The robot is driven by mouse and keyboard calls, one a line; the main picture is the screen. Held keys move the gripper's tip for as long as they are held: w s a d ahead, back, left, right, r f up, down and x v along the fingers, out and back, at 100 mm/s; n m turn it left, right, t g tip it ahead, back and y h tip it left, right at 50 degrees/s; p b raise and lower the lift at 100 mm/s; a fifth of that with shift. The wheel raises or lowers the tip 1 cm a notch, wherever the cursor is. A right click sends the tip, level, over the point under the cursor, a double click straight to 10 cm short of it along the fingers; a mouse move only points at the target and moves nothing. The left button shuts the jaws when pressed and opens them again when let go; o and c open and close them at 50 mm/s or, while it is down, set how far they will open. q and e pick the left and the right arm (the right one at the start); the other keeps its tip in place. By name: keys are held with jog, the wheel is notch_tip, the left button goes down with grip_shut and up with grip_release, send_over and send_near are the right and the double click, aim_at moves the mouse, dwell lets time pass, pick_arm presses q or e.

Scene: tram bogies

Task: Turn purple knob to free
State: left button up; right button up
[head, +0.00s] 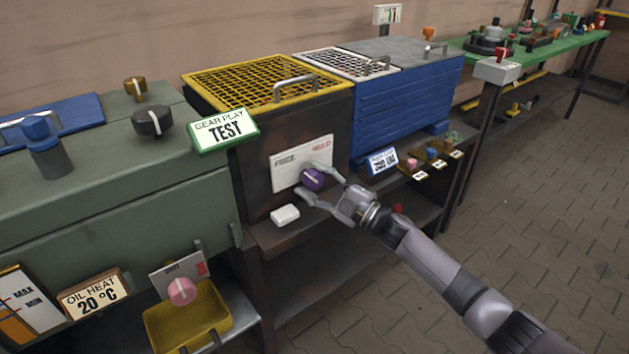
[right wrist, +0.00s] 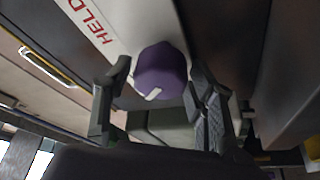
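The purple knob (head: 312,179) sits on a white plate (head: 290,160) on the front of the dark cabinet under the yellow grate. The plate has dark lettering at left and red "HELD" at right. A pale pointer mark shows on the knob, and its exact aim is hard to tell. My right gripper (head: 309,181) has its fingers on either side of the knob. In the right wrist view the knob (right wrist: 160,70) lies between the fingers, with a small gap at the left finger; contact at the right one is unclear. My left gripper is not in view.
A white block (head: 285,215) lies on the ledge just below the knob. A pink knob (head: 182,291) stands over a yellow tray at lower left. Small coloured knobs (head: 432,153) line a shelf to the right. The paved floor at right is free.

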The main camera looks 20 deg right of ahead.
jog(key=shift+o, duration=0.5)
jog(key=v, duration=1.2)
